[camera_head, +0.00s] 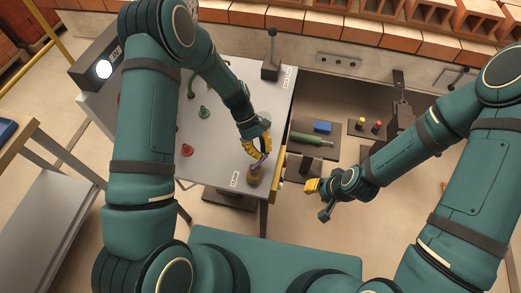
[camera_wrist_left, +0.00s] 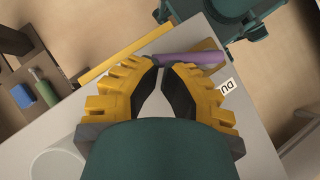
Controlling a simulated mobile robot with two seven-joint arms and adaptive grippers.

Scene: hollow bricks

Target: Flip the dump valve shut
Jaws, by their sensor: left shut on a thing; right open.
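The dump valve is a brass-coloured body (camera_head: 254,177) with a purple lever, near the front edge of the grey panel top (camera_head: 215,160). The purple lever (camera_wrist_left: 190,59) shows in the left wrist view, beside a label reading "DU" (camera_wrist_left: 227,87). My left gripper (camera_head: 262,155) is just above the valve, its fingers closed on the lever's near end; in the left wrist view its yellow fingertips (camera_wrist_left: 160,66) meet at that end. My right gripper (camera_head: 313,188) is open and empty, off to the right of the panel, apart from the valve.
To the right, low trays hold a green cylinder (camera_head: 312,138) and a blue block (camera_head: 322,127). A brick row (camera_head: 300,22) runs along the back.

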